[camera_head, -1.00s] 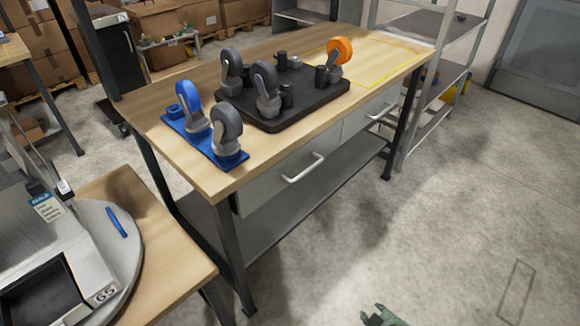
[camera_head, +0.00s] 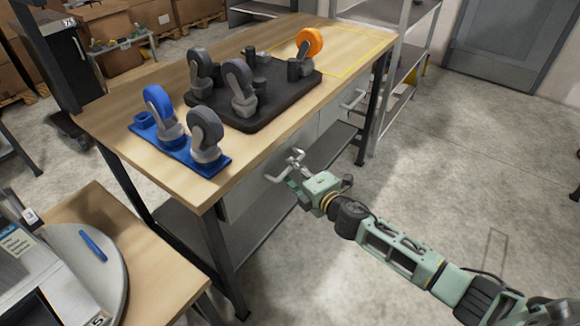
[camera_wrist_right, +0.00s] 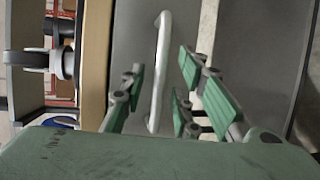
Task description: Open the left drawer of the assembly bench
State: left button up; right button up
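The left drawer of the assembly bench has a grey front (camera_head: 240,194) under the wooden top and appears closed. Its pale bar handle (camera_head: 272,179) shows beside my right gripper (camera_head: 296,164), partly covered by the fingers. In the right wrist view the handle (camera_wrist_right: 161,50) runs lengthwise between the green-padded fingers of the right gripper (camera_wrist_right: 160,78). The fingers are spread, with a gap visible on both sides of the bar. My left gripper is not in view.
On the bench top (camera_head: 250,150) stand a blue caster plate (camera_head: 180,150) and a black tray (camera_head: 262,118) with several casters. The right drawer's handle (camera_head: 353,99) is farther along. A side table (camera_head: 150,250) stands at lower left. The floor (camera_head: 430,180) at right is open.

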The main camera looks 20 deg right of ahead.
jog(key=shift+x, duration=1.2)
jog(key=shift+c, duration=0.6)
grip_shut()
